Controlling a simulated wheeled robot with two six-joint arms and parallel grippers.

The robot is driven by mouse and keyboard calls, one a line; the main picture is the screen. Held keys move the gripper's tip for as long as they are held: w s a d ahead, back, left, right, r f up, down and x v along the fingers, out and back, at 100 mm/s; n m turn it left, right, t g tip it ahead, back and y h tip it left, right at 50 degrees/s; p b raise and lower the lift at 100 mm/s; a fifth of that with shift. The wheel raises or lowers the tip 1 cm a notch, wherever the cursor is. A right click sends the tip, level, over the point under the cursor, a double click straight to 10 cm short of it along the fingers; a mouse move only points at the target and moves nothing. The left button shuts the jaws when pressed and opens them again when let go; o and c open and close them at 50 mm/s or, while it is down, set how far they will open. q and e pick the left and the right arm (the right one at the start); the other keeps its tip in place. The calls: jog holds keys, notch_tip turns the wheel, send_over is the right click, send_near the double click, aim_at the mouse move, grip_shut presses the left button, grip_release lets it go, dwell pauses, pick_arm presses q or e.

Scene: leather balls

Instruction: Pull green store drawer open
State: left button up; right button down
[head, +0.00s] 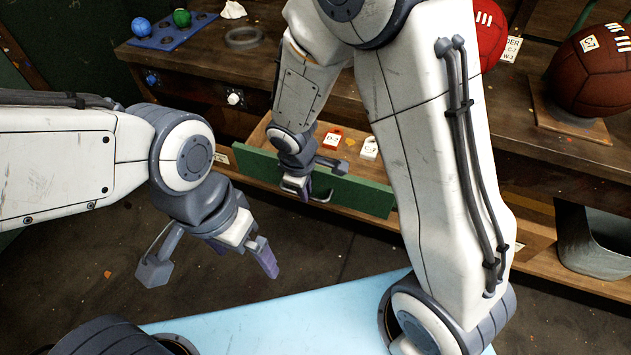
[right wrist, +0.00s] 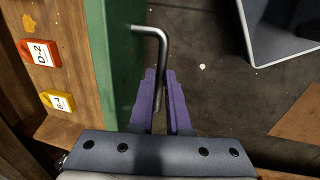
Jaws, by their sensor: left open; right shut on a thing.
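The green store drawer (head: 350,190) stands pulled out from under the workbench, and its wooden inside shows. Its green front also shows in the right wrist view (right wrist: 112,60). My right gripper (head: 306,190) is at the drawer front, shut on the bent metal handle (right wrist: 161,50). The handle runs between its two purple fingers in the right wrist view. My left gripper (head: 210,265) is open and empty over the floor, apart from the drawer.
A grey bin (head: 595,240) stands at right. A light blue surface (head: 270,320) lies in front.

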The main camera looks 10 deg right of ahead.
jog(key=shift+s+a, duration=0.3)
jog(key=shift+s, duration=0.2)
jog(key=shift+s+a, duration=0.25)
jog(key=shift+s, duration=0.25)
jog(key=c, duration=0.9)
grip_release()
jog(key=shift+w+r, duration=0.1)
jog(key=r, duration=0.3)
jog(key=s+r+p, duration=0.1)
jog(key=r, duration=0.2)
jog(key=a+r+p, duration=0.1)
jog(key=r, duration=0.3)
jog(key=shift+s, duration=0.35)
jog(key=shift+r, duration=0.1)
